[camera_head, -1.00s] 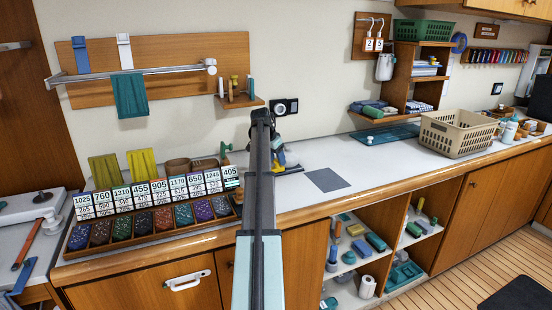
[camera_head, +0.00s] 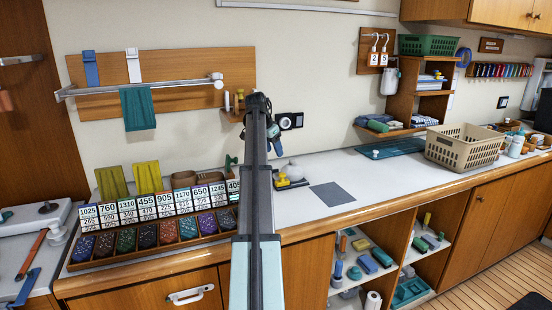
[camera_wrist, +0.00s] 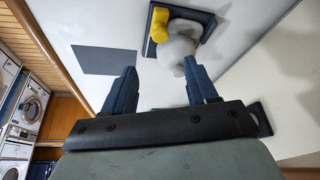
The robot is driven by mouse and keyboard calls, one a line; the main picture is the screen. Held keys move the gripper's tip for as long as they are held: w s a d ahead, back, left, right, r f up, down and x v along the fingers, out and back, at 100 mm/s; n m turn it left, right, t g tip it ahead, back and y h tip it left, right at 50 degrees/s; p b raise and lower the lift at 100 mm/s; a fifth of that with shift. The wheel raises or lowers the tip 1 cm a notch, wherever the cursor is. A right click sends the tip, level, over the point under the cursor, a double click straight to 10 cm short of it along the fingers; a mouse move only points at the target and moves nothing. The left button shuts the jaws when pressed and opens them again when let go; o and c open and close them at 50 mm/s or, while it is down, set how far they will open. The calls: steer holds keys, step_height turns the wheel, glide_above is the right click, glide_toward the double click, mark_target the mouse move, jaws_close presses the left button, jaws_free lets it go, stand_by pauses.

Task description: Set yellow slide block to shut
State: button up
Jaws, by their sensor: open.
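The yellow slide block (camera_wrist: 159,24) sits on a dark base plate (camera_wrist: 203,18) beside a pale grey rounded body (camera_wrist: 180,43) in the wrist view. In the head view the yellow block (camera_head: 281,181) lies on the white counter, just right of my arm. My gripper (camera_wrist: 160,66) is open, its two dark blue fingers apart and nothing held between them. The fingertips point toward the grey body, and the right finger appears close to it. I cannot tell whether they touch. In the head view my arm hides most of the gripper.
A grey square mat (camera_head: 333,195) lies on the counter (camera_head: 340,168) to the right. A rack of numbered tags (camera_head: 150,210) over small bins stands at left. A beige basket (camera_head: 464,150) stands farther right.

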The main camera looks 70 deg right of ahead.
steer(key=shift+v, duration=0.8)
